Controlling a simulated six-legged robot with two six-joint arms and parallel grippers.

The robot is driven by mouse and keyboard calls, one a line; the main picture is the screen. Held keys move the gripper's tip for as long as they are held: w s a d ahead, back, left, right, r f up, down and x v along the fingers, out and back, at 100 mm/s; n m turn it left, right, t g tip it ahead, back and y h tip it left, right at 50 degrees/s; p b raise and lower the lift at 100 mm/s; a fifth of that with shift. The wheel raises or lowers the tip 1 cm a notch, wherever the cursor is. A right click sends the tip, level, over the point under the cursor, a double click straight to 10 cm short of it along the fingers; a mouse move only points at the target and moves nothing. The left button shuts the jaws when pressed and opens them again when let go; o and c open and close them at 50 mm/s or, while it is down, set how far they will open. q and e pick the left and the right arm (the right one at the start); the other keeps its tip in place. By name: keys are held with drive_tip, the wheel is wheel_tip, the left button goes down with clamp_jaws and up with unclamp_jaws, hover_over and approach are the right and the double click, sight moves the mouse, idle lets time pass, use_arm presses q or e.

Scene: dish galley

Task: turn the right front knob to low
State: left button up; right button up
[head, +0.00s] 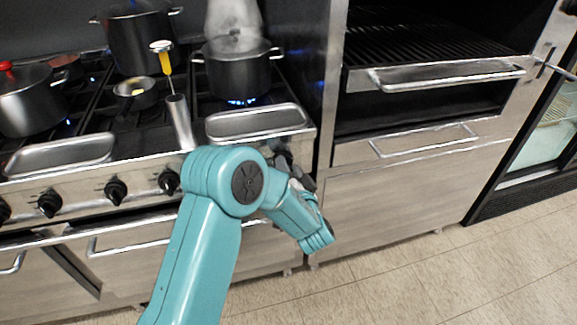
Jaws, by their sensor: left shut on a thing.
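The stove's front panel (80,193) carries a row of black knobs, among them one in the middle (116,190) and one just left of my arm (168,181). My left arm reaches in from the bottom, and its dark gripper (285,163) is at the panel's right end. It is shut on the right front knob there, which the gripper and arm hide, so its setting cannot be read. My right gripper is not in view.
A steaming pot (237,75) stands over a blue flame at the right. A metal tray (256,122) lies in front of it. A small pan (135,94) and other pots are further left. An oven unit with handles (445,75) stands right. The tiled floor (430,275) is clear.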

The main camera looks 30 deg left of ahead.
use_arm(q)
drive_tip(key=shift+f+m, duration=0.1)
drive_tip(key=shift+m, duration=0.3)
drive_tip(key=o, duration=1)
drive_tip(key=shift+o, duration=0.2)
drive_tip(key=shift+d, duration=0.1)
drive_tip(key=v, duration=1.6)
drive_tip(key=shift+s, duration=0.1)
